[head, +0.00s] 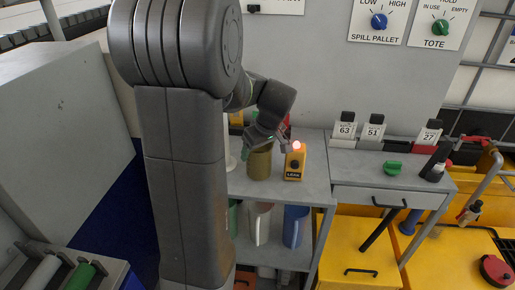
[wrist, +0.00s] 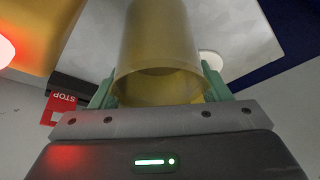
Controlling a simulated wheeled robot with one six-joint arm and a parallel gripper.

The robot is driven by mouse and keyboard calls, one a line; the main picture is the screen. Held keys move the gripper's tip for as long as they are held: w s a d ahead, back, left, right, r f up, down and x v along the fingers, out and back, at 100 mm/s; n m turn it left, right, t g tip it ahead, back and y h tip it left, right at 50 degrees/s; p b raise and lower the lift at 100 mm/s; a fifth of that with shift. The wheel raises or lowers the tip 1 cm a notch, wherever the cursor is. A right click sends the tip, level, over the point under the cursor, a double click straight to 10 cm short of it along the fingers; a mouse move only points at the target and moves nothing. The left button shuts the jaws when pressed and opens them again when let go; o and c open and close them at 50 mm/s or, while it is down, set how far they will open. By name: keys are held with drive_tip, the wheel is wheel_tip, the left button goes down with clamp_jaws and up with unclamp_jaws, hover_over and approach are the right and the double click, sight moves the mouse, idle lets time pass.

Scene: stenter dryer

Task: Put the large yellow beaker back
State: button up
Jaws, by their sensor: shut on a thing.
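The large yellow beaker (head: 259,163) stands upright at the left part of the grey shelf top in the head view. In the wrist view the beaker (wrist: 158,50) fills the middle, its open rim facing my palm. My gripper (wrist: 158,98) is shut on it, with a green finger on each side of the beaker. In the head view my gripper (head: 262,140) is at the beaker's top, partly hidden by my arm. I cannot tell whether the beaker's base touches the shelf.
A yellow box with a lit red lamp (head: 295,162) stands close to the right of the beaker. A lower shelf holds several jugs, among them a white one (head: 259,224) and a blue one (head: 294,226). Numbered holders (head: 345,131) and a green knob (head: 392,167) are on the bench at right.

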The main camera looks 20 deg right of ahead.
drive_tip(key=shift+f, duration=0.2)
drive_tip(key=o, duration=1.3)
drive_tip(key=shift+r, duration=0.1)
drive_tip(key=shift+r, duration=0.25)
drive_tip(key=v, duration=1.1)
drive_tip(key=shift+s+r+b, duration=0.3)
drive_tip(key=shift+s+b, duration=0.05)
